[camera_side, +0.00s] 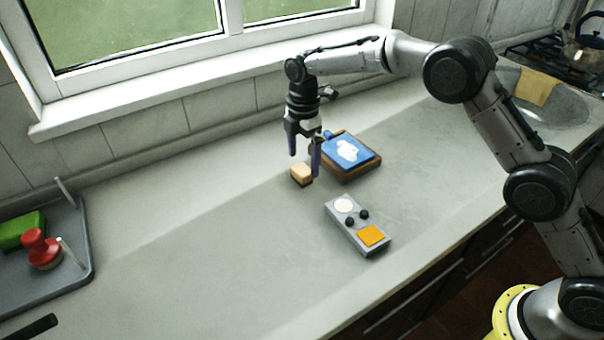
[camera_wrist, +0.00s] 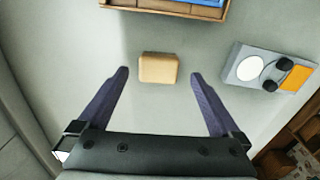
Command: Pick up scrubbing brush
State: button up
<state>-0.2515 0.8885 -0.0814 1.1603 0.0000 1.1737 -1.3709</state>
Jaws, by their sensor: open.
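The likely scrubbing brush is a small tan block (camera_side: 301,174) with a darker lower edge, lying on the counter below my gripper in the side view. In the wrist view the tan block (camera_wrist: 159,68) lies ahead of my fingertips, roughly midway between them. My gripper (camera_side: 304,172) points down with its two purple fingers apart. In the wrist view my gripper (camera_wrist: 158,74) is open and nothing is held between the fingers. Bristles cannot be made out.
A wooden tray (camera_side: 352,177) with a blue item (camera_side: 352,151) stands just right of the block. A grey box (camera_side: 345,236) with knobs and an orange square lies nearer the front. A grey tray (camera_side: 85,262) with red and green items is far left. The counter's left middle is clear.

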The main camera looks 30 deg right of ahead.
aim_at(302, 168)
notch_tip(302, 168, down, 4)
jog(key=shift+a+f, duration=0.1)
jog(key=shift+f, duration=0.1)
jog(key=c, duration=1.4)
jog(key=shift+r, duration=0.1)
